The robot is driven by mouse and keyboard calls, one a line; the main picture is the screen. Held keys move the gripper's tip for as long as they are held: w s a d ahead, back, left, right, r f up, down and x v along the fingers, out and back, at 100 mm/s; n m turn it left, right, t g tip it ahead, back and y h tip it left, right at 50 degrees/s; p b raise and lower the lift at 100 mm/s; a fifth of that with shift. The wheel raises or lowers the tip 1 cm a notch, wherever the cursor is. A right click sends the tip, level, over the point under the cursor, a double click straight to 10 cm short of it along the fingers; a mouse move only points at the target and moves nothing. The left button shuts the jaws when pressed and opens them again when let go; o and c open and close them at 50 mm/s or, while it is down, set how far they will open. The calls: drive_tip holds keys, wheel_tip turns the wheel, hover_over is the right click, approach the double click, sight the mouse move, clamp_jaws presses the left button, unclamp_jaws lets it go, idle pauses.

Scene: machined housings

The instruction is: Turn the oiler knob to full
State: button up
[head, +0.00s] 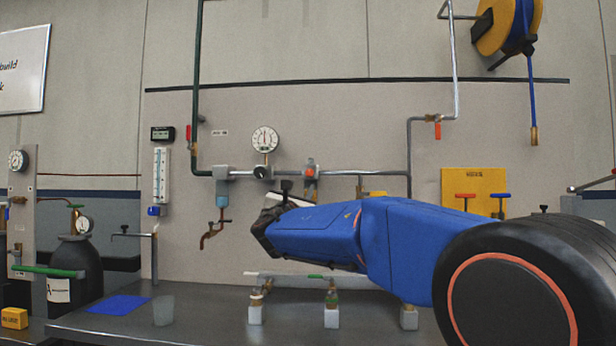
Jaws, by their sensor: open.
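The oiler (310,173) is a small grey unit with an orange-red part on the pipe line across the panel, right of the round gauge. Which part of it is the knob, and where it is set, is too small to tell. My gripper (284,193) is at the end of my blue arm, just below and left of the oiler, and appears apart from it in the picture. My wrist hides most of the jaws and the space below the oiler. The jaws are open, with nothing seen between them.
A pressure gauge (264,139) sits above a black knob (262,172). A filter with a blue bowl (222,187) and a copper tap (213,237) are to the left. White-based valve fittings (331,316) stand on the grey bench (200,328). A yellow plate (474,187) is at right.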

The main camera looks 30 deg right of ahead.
sight(309, 173)
drive_tip(key=x, duration=1.3)
clamp_jaws()
